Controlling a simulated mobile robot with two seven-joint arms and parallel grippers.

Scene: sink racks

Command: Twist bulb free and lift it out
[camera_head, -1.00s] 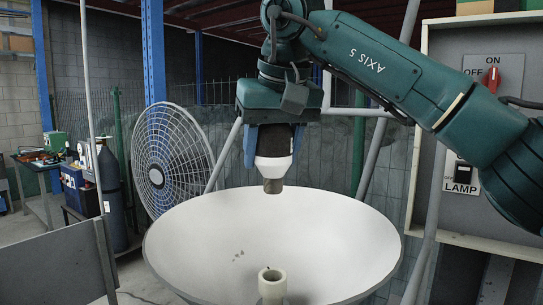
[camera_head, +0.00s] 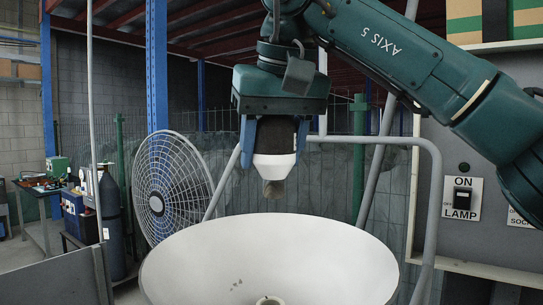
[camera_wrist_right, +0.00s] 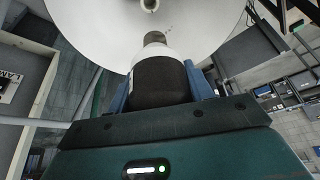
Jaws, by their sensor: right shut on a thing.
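My right gripper (camera_head: 274,140) is shut on a bulb (camera_head: 274,167) with a dark upper body, a white collar and a grey base pointing down. The bulb hangs upright above a wide white bowl-shaped reflector (camera_head: 215,250), clear of it. The socket (camera_head: 269,300) shows at the bottom edge of the head view, in the reflector's middle, and is apart from the bulb. In the right wrist view the bulb (camera_wrist_right: 160,82) sits between the blue fingers, with the reflector (camera_wrist_right: 95,25) and socket (camera_wrist_right: 149,4) beyond. My left gripper is not in view.
A round wire fan (camera_head: 170,185) stands left behind the reflector. A grey panel with a LAMP switch (camera_head: 462,202) is at the right. A grey pipe frame (camera_head: 436,200) runs between the panel and reflector. A gas cylinder (camera_head: 110,208) stands at the left.

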